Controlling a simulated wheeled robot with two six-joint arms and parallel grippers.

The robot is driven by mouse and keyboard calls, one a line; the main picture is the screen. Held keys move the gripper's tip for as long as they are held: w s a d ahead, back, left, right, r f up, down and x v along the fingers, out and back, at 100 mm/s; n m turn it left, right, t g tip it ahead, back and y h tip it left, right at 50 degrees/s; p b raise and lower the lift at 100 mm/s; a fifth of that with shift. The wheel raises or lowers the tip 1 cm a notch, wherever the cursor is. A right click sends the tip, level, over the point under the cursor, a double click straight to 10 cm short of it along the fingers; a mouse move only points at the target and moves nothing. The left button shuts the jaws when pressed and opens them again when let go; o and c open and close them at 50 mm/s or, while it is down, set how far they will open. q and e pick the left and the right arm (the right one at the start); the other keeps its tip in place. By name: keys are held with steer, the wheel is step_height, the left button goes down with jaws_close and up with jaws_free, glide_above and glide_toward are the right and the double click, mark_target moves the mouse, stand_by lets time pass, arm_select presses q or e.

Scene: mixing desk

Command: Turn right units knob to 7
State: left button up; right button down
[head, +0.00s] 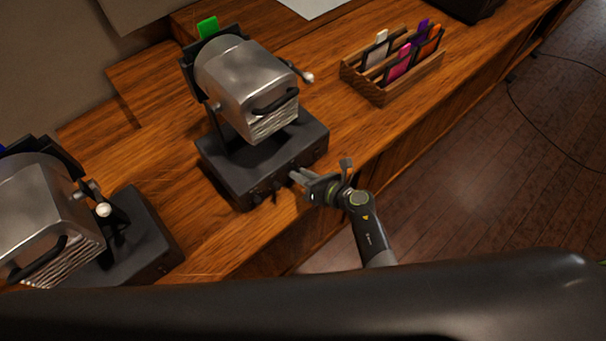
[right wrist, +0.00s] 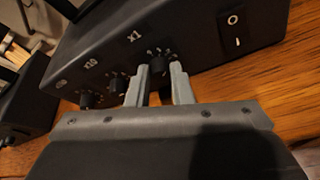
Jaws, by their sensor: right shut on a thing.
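The right machine has a metal drum (head: 245,85) on a black base (head: 225,170), with a row of dark knobs along its front. My right gripper (head: 298,179) reaches the front of that base from the right. In the right wrist view the two grey fingers (right wrist: 162,84) are shut on the rightmost knob (right wrist: 160,66), which sits below a mark that looks like "x1". The pointer and number of this knob cannot be read. Two other knobs, a middle one (right wrist: 118,84) and a left one (right wrist: 88,98), stand to its left. My left gripper is not in view.
A power switch (right wrist: 234,30) is on the base to the right of the held knob. A second machine (head: 45,215) stands at the left. A wooden rack (head: 378,94) with coloured cards is at the back right. The desk's front edge lies close under my right gripper.

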steer(key=shift+w+d+f+m+g+y, duration=0.15)
steer(key=shift+m+g+y, duration=0.25)
steer(key=shift+m, duration=0.6)
steer(key=shift+d+f+m+y+b, duration=0.1)
steer(key=shift+m+y+b, duration=0.2)
steer(key=shift+m+y, duration=0.8)
steer(key=shift+m, duration=0.5)
steer(key=c, duration=1.3)
jaws_free()
